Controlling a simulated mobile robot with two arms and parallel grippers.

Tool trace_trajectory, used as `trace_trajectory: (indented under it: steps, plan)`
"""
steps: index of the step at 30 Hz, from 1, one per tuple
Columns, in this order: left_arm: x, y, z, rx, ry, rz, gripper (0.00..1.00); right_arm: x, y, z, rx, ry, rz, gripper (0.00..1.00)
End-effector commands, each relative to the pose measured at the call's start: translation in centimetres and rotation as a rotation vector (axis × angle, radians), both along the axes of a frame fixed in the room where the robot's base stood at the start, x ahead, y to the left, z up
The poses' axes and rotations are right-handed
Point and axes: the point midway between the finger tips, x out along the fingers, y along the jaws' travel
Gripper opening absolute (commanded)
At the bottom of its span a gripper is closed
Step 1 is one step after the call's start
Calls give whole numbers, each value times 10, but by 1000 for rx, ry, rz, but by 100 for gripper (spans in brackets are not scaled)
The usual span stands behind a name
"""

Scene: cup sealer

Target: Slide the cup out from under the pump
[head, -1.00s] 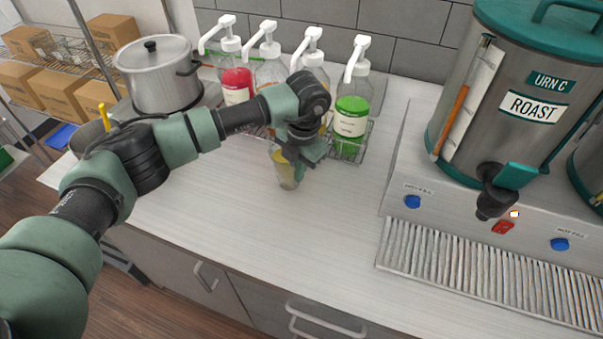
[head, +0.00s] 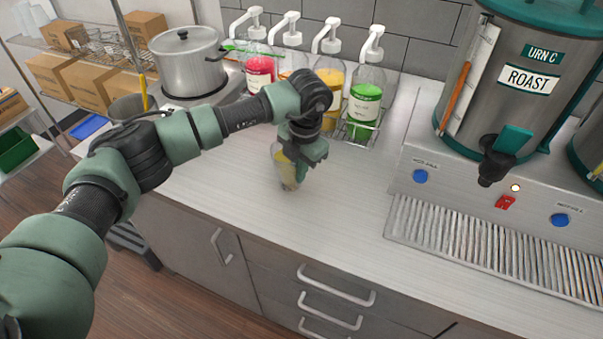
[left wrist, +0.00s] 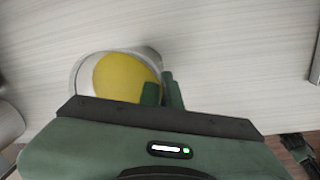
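The clear cup (head: 284,172) with yellow contents is on the white counter, in front of the pump bottles and clear of their spouts. Its rim and yellow contents (left wrist: 118,80) show in the left wrist view. My left gripper (head: 303,163) is at the cup's upper right side. In the left wrist view its two fingers (left wrist: 162,92) are close together at the cup's right wall, one over the yellow and one outside, so it looks shut on the wall. The gripper hides part of the cup. My right gripper is not recognisable in either view.
Pump bottles, including a red one (head: 260,69), a yellow one (head: 331,82) and a green one (head: 364,105), stand behind. A steel pot (head: 187,66) is at the back left. The urn (head: 484,95) and drip grille (head: 480,240) are at right. Counter in front is clear.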

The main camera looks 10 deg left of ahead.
Motion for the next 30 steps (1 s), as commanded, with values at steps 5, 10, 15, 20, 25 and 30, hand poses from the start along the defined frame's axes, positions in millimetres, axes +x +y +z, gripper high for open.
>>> trace_trajectory:
  steps: [5,10,15,20,25,30]
  plan:
    - [1,0,2,-1,-3,0,0,0,0,0,0,-1,0,0]
    - [1,0,2,-1,-3,0,26,4,0,0,0,-5,0,0]
    - [1,0,1,-1,-3,0,29,5,0,0,0,-6,0,0]
    - [1,0,2,-1,-2,-1,29,4,0,0,0,-6,0,0]
    - [1,-2,16,-3,-6,-2,29,4,1,-8,1,-6,-1,0]
    - [-1,-5,45,-2,-8,-2,29,4,2,-20,2,-6,-1,0]
